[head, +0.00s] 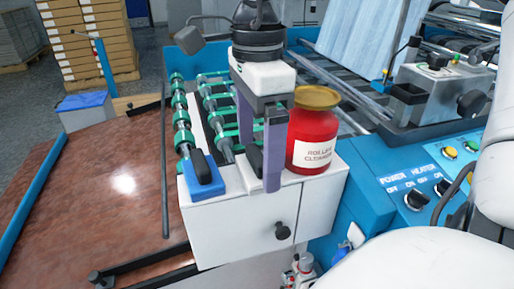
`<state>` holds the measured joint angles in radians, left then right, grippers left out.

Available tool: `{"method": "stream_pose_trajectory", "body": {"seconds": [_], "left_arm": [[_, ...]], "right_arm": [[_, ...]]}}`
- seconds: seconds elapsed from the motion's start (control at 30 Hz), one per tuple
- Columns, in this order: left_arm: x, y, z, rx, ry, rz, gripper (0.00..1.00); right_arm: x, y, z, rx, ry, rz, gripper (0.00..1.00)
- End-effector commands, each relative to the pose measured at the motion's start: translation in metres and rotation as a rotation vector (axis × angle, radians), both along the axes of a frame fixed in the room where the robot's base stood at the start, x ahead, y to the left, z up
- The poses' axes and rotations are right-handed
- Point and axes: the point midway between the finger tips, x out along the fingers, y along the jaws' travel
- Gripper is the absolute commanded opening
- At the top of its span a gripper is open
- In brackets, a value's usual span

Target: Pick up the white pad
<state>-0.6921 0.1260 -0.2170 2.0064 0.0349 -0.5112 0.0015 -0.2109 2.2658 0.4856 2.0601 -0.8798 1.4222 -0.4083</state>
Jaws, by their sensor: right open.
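I cannot clearly make out a white pad. My right gripper (260,162) hangs fingers-down over the white cabinet (240,217), in the middle of the head view. Its two grey-purple fingers are apart, and a dark object shows between them, partly hidden. A blue block with a black grip (204,174) lies on the cabinet top, left of the fingers. A red jar labelled roller cleaner (314,138), with a gold lid, stands close to their right. My left gripper is not in view.
Green-ringed rollers (181,121) run behind the cabinet. A blue control panel with knobs (418,200) is at the right. A reddish-brown tabletop (85,200) at the left is mostly clear. Stacked boxes (92,42) stand at the back left.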

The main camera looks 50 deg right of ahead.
Motion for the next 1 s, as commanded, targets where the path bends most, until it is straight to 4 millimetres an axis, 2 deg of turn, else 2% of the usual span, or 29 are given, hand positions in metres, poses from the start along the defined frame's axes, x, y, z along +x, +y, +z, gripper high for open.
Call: {"method": "stream_pose_trajectory", "body": {"seconds": [0.1,0.37,0.6,0.63,1.0], "left_arm": [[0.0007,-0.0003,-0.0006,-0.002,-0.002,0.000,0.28],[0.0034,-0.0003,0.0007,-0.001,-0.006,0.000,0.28],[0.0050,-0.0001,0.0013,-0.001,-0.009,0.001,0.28],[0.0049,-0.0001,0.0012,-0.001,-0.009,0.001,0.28],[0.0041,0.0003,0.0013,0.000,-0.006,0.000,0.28]], "right_arm": [[-0.0001,0.0000,-0.0113,0.002,-0.001,-0.002,0.88],[0.0002,-0.0001,-0.0128,0.001,-0.002,-0.002,0.87],[0.0002,0.0000,-0.0125,0.001,-0.003,-0.002,0.46],[0.0003,-0.0001,-0.0125,0.001,-0.003,-0.002,0.44],[0.0008,0.0000,-0.0055,0.001,-0.005,-0.002,0.43]]}}
